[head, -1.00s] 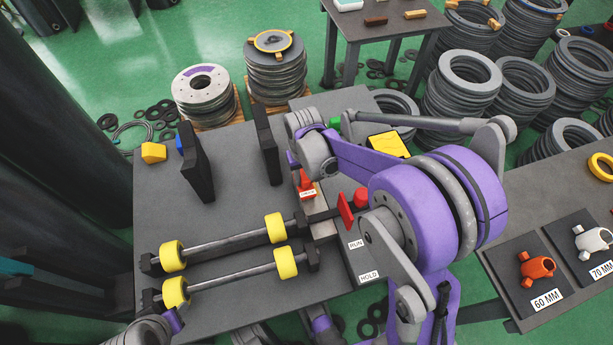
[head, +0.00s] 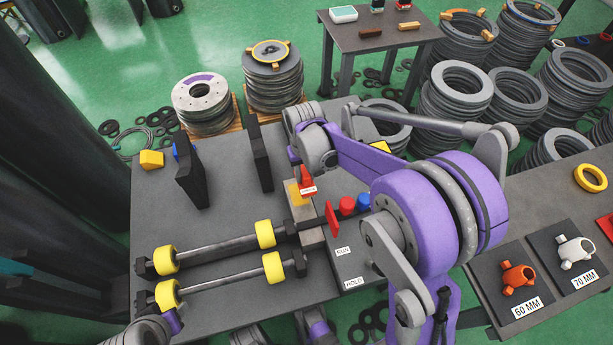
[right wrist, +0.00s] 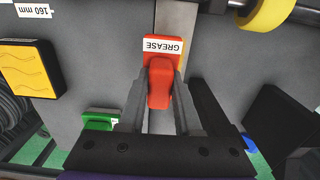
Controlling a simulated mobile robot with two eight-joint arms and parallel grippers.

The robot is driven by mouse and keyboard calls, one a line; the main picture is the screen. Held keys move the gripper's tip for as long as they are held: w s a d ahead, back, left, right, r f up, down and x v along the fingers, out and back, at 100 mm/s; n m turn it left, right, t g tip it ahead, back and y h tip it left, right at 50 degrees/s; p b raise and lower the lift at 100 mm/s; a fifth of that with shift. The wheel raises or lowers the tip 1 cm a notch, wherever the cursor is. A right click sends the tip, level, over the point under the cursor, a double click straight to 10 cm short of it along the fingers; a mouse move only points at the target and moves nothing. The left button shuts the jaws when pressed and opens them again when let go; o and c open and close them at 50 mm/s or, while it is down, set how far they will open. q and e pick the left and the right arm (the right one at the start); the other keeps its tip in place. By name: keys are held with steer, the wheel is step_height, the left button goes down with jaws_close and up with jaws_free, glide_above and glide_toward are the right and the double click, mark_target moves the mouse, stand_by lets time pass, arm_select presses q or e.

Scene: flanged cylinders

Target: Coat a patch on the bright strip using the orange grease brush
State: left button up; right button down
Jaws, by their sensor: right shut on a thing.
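The orange-red grease brush (head: 307,183), with a white GREASE label, is in my right gripper (head: 297,166). In the right wrist view the brush (right wrist: 160,90) sits between the two dark fingers of my right gripper (right wrist: 160,80), which are shut on it. The brush is over the bright strip (head: 308,217), which runs under it in the right wrist view (right wrist: 175,18). A yellow-orange patch (head: 294,194) shows on the strip beside the brush. The brush's underside is hidden, so I cannot tell whether it touches the strip. My left gripper is out of view.
Two rods with yellow rollers (head: 265,234) lie left of the strip. Dark upright plates (head: 261,155) stand behind. A red paddle (head: 332,218), a red button (head: 347,205) and a blue button (head: 363,202) are right of the strip. A yellow pad (right wrist: 25,68) and green block (right wrist: 100,120) are nearby.

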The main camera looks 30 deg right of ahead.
steer(key=shift+r+p, duration=0.95)
steer(key=shift+r, duration=0.75)
steer(key=shift+d, duration=0.1)
